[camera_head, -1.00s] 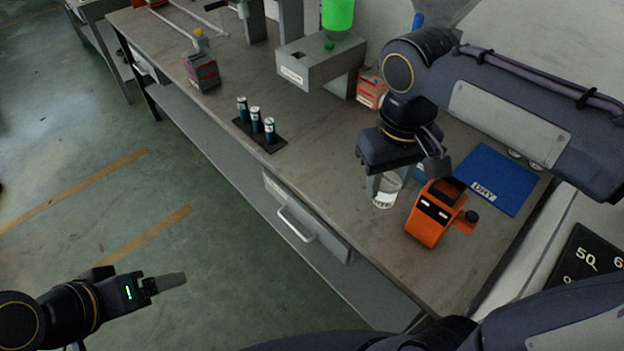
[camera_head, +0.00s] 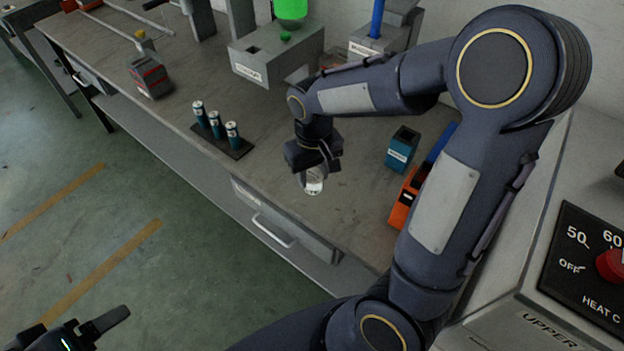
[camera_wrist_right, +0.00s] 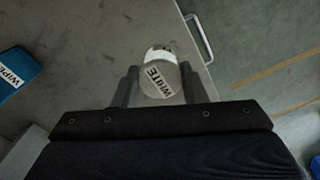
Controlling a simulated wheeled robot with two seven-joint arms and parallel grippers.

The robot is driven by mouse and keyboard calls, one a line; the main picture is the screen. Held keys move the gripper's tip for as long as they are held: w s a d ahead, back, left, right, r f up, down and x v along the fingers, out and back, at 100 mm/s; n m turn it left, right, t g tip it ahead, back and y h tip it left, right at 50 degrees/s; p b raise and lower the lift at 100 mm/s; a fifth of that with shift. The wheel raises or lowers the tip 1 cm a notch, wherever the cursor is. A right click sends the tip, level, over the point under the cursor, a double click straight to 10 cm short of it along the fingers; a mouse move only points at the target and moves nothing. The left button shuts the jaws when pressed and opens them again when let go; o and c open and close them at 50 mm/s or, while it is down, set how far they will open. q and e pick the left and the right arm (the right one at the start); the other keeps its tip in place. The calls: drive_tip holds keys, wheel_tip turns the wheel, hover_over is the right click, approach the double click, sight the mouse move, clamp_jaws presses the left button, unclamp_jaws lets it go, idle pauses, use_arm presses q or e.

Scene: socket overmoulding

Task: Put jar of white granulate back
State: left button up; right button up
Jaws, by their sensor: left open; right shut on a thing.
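The jar of white granulate (camera_head: 314,187) is clear with white contents, at the middle of the workbench near its front edge. In the right wrist view the jar's grey lid (camera_wrist_right: 158,80) reads "WHITE". My right gripper (camera_head: 312,172) is shut on the jar from above, one finger on each side; it also shows in the right wrist view (camera_wrist_right: 156,88). I cannot tell whether the jar touches the bench top. My left gripper (camera_head: 108,322) is open and empty, low at the left over the floor, partly cut off by the picture's edge.
A blue-teal box (camera_head: 402,148), labelled WIPE in the wrist view, and an orange device (camera_head: 402,205), partly hidden by my arm, stand to the right. A grey machine (camera_head: 275,62) stands behind.

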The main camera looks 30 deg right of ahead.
sight(313, 182)
drive_tip(key=shift+w+d+f, duration=0.2)
drive_tip(key=shift+w+f, duration=0.2)
drive_tip(key=shift+f, duration=0.2)
drive_tip(key=shift+w+d+f, duration=0.2)
drive_tip(key=shift+w+f, duration=0.2)
drive_tip(key=shift+f, duration=0.15)
drive_tip(key=shift+w+f, duration=0.1)
drive_tip(key=shift+f, duration=1.5)
drive_tip(key=shift+f+b, duration=0.25)
drive_tip(key=shift+b, duration=0.1)
drive_tip(key=o, duration=1)
drive_tip(key=shift+r, duration=0.1)
drive_tip(key=shift+c, duration=0.2)
